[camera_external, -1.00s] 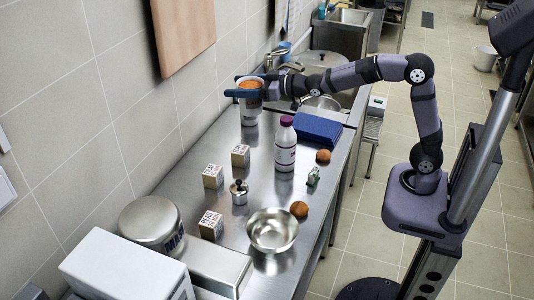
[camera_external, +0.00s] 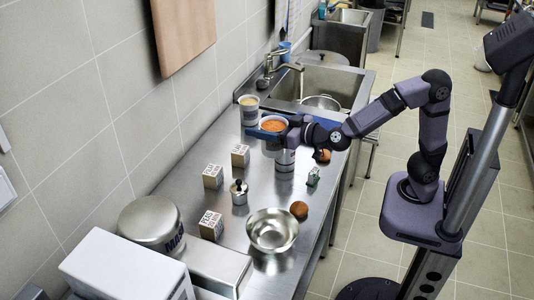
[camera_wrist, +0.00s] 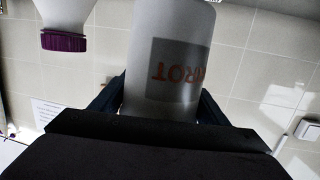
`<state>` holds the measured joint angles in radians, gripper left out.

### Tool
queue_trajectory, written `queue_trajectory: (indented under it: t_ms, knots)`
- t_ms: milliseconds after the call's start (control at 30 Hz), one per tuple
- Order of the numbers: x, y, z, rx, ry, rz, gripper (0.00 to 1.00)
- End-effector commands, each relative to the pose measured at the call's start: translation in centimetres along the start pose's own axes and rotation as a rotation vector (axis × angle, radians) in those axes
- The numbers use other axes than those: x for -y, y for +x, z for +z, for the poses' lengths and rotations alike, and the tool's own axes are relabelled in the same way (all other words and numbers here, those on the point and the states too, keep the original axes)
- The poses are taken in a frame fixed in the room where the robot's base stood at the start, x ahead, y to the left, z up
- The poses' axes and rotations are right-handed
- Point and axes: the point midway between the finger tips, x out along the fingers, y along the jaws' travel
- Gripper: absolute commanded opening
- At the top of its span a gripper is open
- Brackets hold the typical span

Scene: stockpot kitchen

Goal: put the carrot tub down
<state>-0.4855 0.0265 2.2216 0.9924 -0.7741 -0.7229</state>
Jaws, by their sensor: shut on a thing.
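The carrot tub (camera_external: 273,125) is a white tub with orange contents. My gripper (camera_external: 272,133) is shut around it and holds it upright, apparently above the steel counter (camera_external: 262,185). In the wrist view the tub (camera_wrist: 170,55) sits between the two fingers, its label lettering inverted in that picture. The bottle's purple cap (camera_wrist: 63,42) shows at the left of the wrist view.
A second tub (camera_external: 249,110) with pale contents stands at the far end by the sink (camera_external: 318,88).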

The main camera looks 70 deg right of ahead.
Motion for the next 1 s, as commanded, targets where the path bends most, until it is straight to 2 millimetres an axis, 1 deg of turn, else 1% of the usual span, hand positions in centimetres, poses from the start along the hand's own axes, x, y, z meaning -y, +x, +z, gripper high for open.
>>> queue_trajectory:
  t_ms: [33, 100, 200, 300, 567, 667, 800, 900, 1000]
  knots:
    - [0.1, -0.1, 1.0, 0.0, -0.003, 0.003, 0.33]
    - [0.0, 0.2, 2.2, 0.0, -0.003, 0.003, 0.33]
    - [0.0, 0.5, 3.6, -0.002, -0.001, 0.003, 0.33]
    - [0.0, 0.6, 4.5, -0.003, 0.0, 0.001, 0.33]
    - [0.0, 0.8, 5.3, -0.004, 0.002, 0.001, 0.33]
    - [0.0, 1.0, 6.6, -0.002, 0.0, 0.001, 0.33]
    - [0.0, 1.3, 8.8, 0.0, 0.0, 0.001, 0.33]
    - [0.1, 1.4, 9.9, -0.002, 0.0, 0.0, 0.33]
    - [0.1, 1.6, 10.5, -0.004, 0.003, 0.0, 0.33]
